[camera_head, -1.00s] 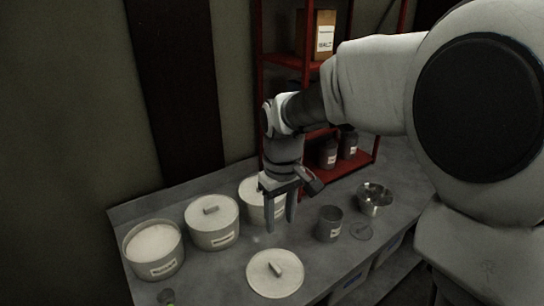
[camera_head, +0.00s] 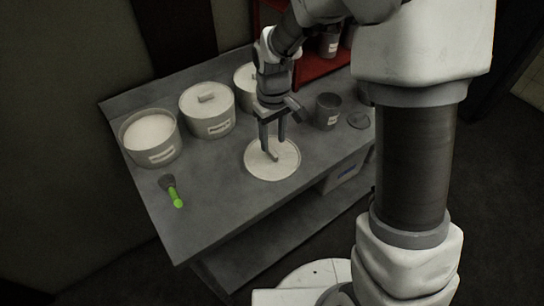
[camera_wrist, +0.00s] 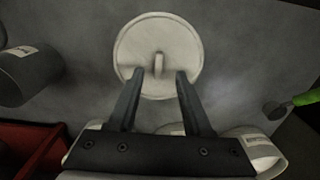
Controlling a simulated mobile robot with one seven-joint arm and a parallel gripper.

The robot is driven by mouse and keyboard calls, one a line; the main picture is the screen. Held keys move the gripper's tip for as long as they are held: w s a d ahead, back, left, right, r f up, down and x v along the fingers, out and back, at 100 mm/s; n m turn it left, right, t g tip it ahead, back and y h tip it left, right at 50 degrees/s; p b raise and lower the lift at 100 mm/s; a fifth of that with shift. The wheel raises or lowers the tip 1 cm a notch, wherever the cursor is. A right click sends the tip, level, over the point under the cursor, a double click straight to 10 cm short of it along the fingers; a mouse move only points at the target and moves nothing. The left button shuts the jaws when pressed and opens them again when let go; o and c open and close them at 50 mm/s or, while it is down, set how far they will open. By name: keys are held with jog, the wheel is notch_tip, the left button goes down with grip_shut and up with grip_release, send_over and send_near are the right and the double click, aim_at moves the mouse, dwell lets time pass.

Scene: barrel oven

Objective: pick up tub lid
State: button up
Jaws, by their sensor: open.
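The tub lid (camera_head: 287,166) is a round, pale disc with a bar handle on top. It lies flat on the grey table in front of the tubs. My gripper (camera_head: 273,146) is open and points down above the lid, its fingers overlapping the handle in the head view. In the wrist view the lid (camera_wrist: 135,45) lies beyond my fingertips (camera_wrist: 158,75), and its handle sits between the lines of the two fingers. The fingers do not appear closed on the handle, and the exact gap above the lid is hard to tell.
An open tub of white contents (camera_head: 150,140) and a lidded tub (camera_head: 207,111) stand at the back left, with another tub (camera_head: 244,88) behind my gripper. A green-handled tool (camera_head: 174,192) lies at left. A dark canister (camera_head: 327,111) stands at right. The front left table is clear.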

aim_at(272, 152)
jog(key=f, duration=0.5)
jog(key=shift+w+a+f+b, duration=0.1)
jog(key=shift+w+f+b, duration=0.05)
jog(key=shift+w+b, duration=0.2)
grip_shut()
